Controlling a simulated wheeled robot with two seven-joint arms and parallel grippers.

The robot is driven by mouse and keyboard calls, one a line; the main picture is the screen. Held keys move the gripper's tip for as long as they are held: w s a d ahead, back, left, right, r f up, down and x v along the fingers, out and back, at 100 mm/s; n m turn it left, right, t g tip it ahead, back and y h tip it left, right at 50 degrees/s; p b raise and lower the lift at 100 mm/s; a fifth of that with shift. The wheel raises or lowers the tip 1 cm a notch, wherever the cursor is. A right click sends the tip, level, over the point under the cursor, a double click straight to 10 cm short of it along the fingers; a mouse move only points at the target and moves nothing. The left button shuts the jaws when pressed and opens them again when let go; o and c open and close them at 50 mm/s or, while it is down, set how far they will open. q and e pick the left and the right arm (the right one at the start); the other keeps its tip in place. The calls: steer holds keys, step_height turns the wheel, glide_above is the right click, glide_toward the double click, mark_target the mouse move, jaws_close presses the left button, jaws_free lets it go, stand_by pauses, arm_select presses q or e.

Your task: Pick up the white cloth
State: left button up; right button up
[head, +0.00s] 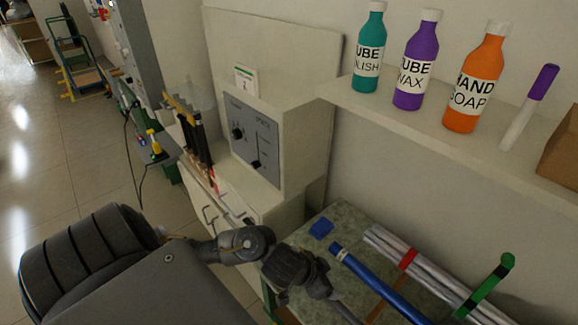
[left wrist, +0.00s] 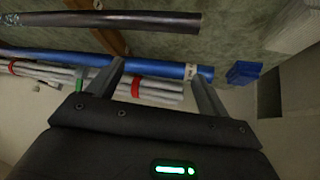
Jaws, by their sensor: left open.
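A pale, flat patch (left wrist: 284,24) lies at the top right of the left wrist view, by the table's corner. It may be the white cloth, but its folds and edges are too blurred to be sure. No white cloth can be made out in the head view, where my arm covers part of the table. My left gripper (head: 343,311) is over the table; in the left wrist view its two fingers (left wrist: 154,67) are apart with nothing held. They point toward a blue rod (head: 378,283), which also shows in the left wrist view (left wrist: 150,68). My right gripper is not in view.
Bundled grey rods (head: 430,270) with red and green bands lie on the green table (head: 345,220). A blue block (head: 321,228) sits near the rod's end. A dark rod (left wrist: 130,20) lies nearby. A shelf (head: 400,110) with bottles overhangs; a cabinet (head: 300,120) stands left.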

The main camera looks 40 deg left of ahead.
arm_select(q)
steer(key=a+r+n+g+y, duration=0.1)
steer(key=a+n+g+y, duration=0.25)
steer(key=a, duration=1.35)
steer(key=b+x, duration=0.1)
steer(key=x, duration=0.2)
steer(key=b+x, duration=0.1)
steer(key=x, duration=0.1)
steer(key=shift+s+d+f+b, duration=0.1)
steer(key=shift+s+f+b, duration=0.05)
steer(key=shift+s+b, duration=0.15)
steer(key=shift+b+x, duration=0.75)
steer(key=shift+x, duration=2.05)
steer(key=shift+w+d, duration=0.1)
steer(key=c, duration=1.1)
